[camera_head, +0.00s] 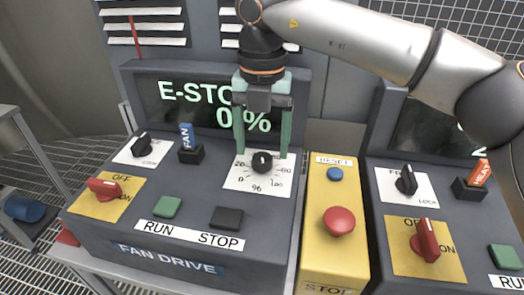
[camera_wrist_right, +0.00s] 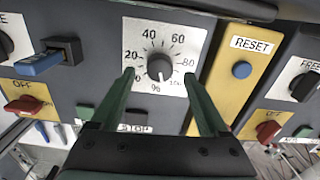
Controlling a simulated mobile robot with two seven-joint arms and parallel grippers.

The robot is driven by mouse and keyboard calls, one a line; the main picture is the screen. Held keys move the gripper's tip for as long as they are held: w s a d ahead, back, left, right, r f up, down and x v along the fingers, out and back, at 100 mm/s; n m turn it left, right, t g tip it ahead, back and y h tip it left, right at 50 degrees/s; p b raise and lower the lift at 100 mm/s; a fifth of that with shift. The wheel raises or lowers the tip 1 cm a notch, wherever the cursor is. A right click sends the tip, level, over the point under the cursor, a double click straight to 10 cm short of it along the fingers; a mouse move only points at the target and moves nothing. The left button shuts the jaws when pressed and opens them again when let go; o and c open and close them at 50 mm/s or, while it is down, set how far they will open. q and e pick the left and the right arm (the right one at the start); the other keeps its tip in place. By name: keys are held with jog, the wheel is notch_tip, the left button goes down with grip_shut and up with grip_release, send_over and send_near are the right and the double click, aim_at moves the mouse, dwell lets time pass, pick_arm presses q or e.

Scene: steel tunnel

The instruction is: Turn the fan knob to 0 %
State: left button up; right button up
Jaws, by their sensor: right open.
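The fan knob (camera_head: 262,163) is a round black dial knob on a white scale plate marked 0 to 100 on the fan drive panel; it also shows in the right wrist view (camera_wrist_right: 160,67). I cannot surely read where its mark points. My right gripper (camera_head: 262,152) points down at the knob. Its green fingers are open, one on each side of the knob and apart from it, as the right wrist view (camera_wrist_right: 158,75) shows. The display (camera_head: 180,100) behind reads "E-STO" and "0 %", partly hidden by the gripper. My left gripper is out of view.
A yellow box with a blue reset button (camera_head: 335,174) and a red stop button (camera_head: 339,221) stands right of the panel. The fan panel has a blue-tagged key switch (camera_head: 190,150), a black selector (camera_head: 142,144), a red switch (camera_head: 104,188) and a green button (camera_head: 167,207). A heater panel is at right.

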jog(key=shift+f, duration=1.1)
grip_shut()
